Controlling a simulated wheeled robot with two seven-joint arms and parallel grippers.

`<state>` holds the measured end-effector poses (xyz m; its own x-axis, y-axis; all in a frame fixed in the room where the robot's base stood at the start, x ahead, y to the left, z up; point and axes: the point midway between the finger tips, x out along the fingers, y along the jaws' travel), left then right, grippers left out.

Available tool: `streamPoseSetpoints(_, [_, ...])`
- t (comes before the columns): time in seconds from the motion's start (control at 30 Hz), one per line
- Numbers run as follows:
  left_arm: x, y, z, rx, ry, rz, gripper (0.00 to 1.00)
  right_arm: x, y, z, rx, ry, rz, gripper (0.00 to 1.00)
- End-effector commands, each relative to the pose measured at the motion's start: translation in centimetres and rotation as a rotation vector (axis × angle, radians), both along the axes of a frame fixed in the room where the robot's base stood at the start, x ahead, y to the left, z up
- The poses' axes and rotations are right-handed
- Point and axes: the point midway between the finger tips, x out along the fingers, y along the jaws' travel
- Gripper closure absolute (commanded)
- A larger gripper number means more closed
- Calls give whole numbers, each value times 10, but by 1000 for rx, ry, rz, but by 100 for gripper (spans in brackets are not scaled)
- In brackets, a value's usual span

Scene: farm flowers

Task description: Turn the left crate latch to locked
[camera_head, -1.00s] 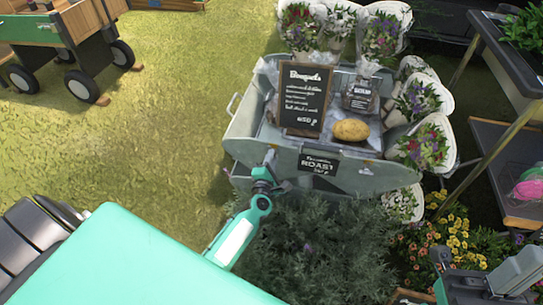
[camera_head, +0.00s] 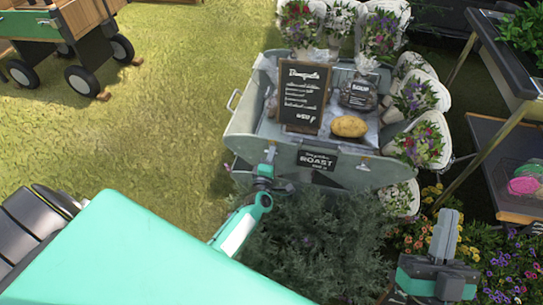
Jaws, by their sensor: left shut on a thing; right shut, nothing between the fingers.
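The crate is a grey-green metal bin (camera_head: 243,143) with a dark "ROAST" label (camera_head: 317,160) on its front. My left gripper (camera_head: 269,158) is at the left part of the crate's front face. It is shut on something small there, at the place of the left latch. The fingers cover it, and its turn position cannot be made out. My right gripper (camera_head: 447,222) is shut and empty, pointing up at the lower right, apart from the crate and in front of the flowers.
A "Bouquets" chalkboard (camera_head: 303,97), a dark bag (camera_head: 358,94) and a potato (camera_head: 349,126) are on the crate. Wrapped bouquets (camera_head: 423,143) line its right side. A bush (camera_head: 300,245) is below. A shelf rack (camera_head: 505,150) stands right; grass at left is open.

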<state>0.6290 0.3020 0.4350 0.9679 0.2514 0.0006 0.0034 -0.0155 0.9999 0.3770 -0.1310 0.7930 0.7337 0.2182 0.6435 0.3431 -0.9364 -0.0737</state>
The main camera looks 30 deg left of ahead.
Motion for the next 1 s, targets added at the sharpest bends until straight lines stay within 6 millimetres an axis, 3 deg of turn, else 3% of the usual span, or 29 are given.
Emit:
streamPoseSetpoints(0.2, [0,-1,-1,-1,2,-2,99,0,0,0,0,-1,0,100])
streamPoseSetpoints(0.23, [0,-1,-1,-1,2,-2,73,0,0,0,0,-1,0,100])
streamPoseSetpoints(0.33, [0,-1,-1,-1,2,-1,56,0,0,0,1,-1,1,100])
streamPoseSetpoints(0.73, [-9,-2,0,-1,2,-1,56,1,1,0,-4,14,2,100])
streamPoseSetpoints(1.0, [-57,-15,1,-2,4,-2,56,9,15,-43,-61,260,38,100])
